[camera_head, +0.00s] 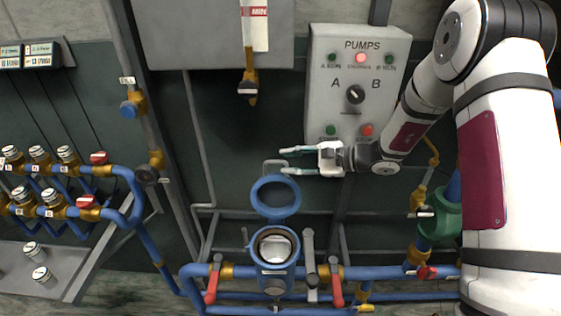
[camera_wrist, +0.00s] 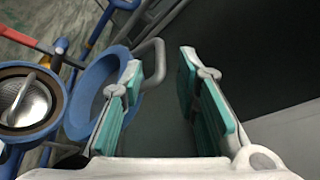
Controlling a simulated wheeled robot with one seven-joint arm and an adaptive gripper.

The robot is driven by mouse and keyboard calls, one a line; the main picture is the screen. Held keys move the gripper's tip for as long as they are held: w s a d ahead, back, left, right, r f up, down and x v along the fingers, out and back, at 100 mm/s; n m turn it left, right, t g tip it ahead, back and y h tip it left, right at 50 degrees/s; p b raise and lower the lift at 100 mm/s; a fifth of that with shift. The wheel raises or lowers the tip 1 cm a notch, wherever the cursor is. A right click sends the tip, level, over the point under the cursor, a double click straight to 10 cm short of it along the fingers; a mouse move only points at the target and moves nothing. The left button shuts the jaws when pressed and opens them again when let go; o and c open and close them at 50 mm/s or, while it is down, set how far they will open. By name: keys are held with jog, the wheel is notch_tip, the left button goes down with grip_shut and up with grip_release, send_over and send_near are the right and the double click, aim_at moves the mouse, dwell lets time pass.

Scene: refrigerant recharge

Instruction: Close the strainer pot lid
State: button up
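The strainer pot (camera_head: 278,262) is a blue round vessel standing open, with a metal strainer basket (camera_wrist: 28,100) inside. Its lid (camera_head: 276,213) is a blue ring raised upright above and behind the pot. A grey loop handle (camera_wrist: 153,55) is on the lid; in the head view it shows at the lid's top. My gripper (camera_head: 298,161) is open and empty, its teal-padded fingers pointing left, just above the lid handle in the head view. In the wrist view the handle is beyond the fingertips (camera_wrist: 160,68), near the left finger. I cannot tell if they touch.
Red-handled valves (camera_head: 212,284) (camera_head: 336,290) flank the pot on blue pipes. The grey pumps panel (camera_head: 357,80) is behind my gripper. A hanging sight tube with a brass valve (camera_head: 248,85) is up left. A green pump (camera_head: 440,218) stands at right.

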aim_at(281, 161)
jog(key=shift+x, duration=1.7)
grip_shut()
